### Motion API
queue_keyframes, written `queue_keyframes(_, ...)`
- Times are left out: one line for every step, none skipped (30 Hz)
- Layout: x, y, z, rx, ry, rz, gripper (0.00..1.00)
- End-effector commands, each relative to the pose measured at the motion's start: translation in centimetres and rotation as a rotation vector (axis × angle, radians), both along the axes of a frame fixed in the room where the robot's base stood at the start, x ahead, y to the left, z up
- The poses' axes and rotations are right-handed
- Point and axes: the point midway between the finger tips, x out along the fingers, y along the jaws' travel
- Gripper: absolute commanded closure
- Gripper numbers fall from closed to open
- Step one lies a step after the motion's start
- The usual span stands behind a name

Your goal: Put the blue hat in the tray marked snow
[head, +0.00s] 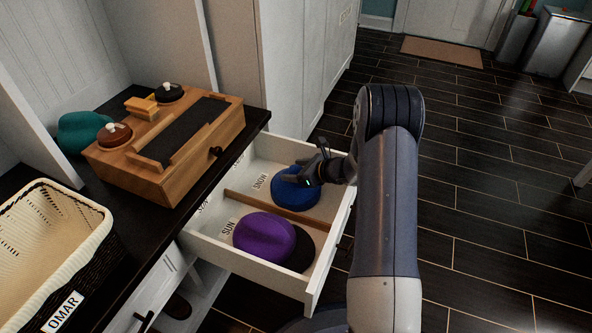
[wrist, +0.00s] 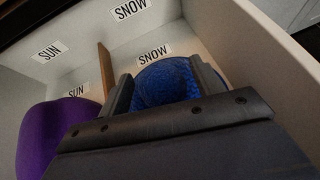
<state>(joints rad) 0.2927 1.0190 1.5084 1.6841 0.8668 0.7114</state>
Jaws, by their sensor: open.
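The blue hat (head: 296,190) lies in the drawer compartment labelled SNOW, in the far part of the open white drawer. It also shows in the wrist view (wrist: 165,84), between my fingers. My gripper (head: 303,176) is open, right over the blue hat, with one finger at each side of it in the wrist view (wrist: 164,92). I cannot tell whether the fingers touch the hat. The SNOW label (head: 261,182) is on the compartment floor beside the hat, and another SNOW label (wrist: 131,9) is on the drawer wall.
A wooden divider (head: 270,207) separates the SUN compartment, where a purple hat (head: 264,238) rests on a dark item. A wooden box (head: 168,149), a teal hat (head: 82,132) and a basket marked OMAR (head: 62,252) stand on the dark counter. Open floor lies at right.

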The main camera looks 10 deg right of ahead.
Motion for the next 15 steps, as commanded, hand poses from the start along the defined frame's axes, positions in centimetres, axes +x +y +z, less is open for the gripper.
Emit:
queue_keyframes(0.0,0.0,0.3,0.0,0.0,0.0,0.37)
queue_keyframes(0.0,0.0,0.5,0.0,0.0,0.0,0.37)
queue_keyframes(-0.3,-0.4,0.8,0.0,0.0,-0.002,0.37)
queue_keyframes(-0.6,-0.7,1.0,0.0,0.001,-0.004,0.37)
queue_keyframes(-1.0,-1.1,1.3,0.0,0.002,-0.004,0.37)
queue_keyframes(-1.5,-1.6,1.8,0.001,0.001,-0.004,0.37)
queue_keyframes(-1.9,-1.9,2.2,0.001,0.001,-0.004,0.37)
queue_keyframes(-2.4,-2.4,2.5,0.001,0.0,-0.005,0.37)
queue_keyframes(-3.0,-2.9,2.9,0.0,0.0,-0.004,0.37)
queue_keyframes(-3.4,-3.3,3.3,0.001,0.0,-0.005,0.37)
queue_keyframes(-3.9,-3.7,3.6,0.001,0.001,-0.004,0.37)
queue_keyframes(-4.4,-4.3,4.0,0.0,0.0,-0.006,0.37)
queue_keyframes(-4.8,-4.7,4.3,0.0,0.0,-0.006,0.37)
queue_keyframes(-5.2,-5.0,4.5,0.0,0.001,-0.004,0.37)
queue_keyframes(-5.7,-5.4,4.9,0.0,0.0,-0.004,0.37)
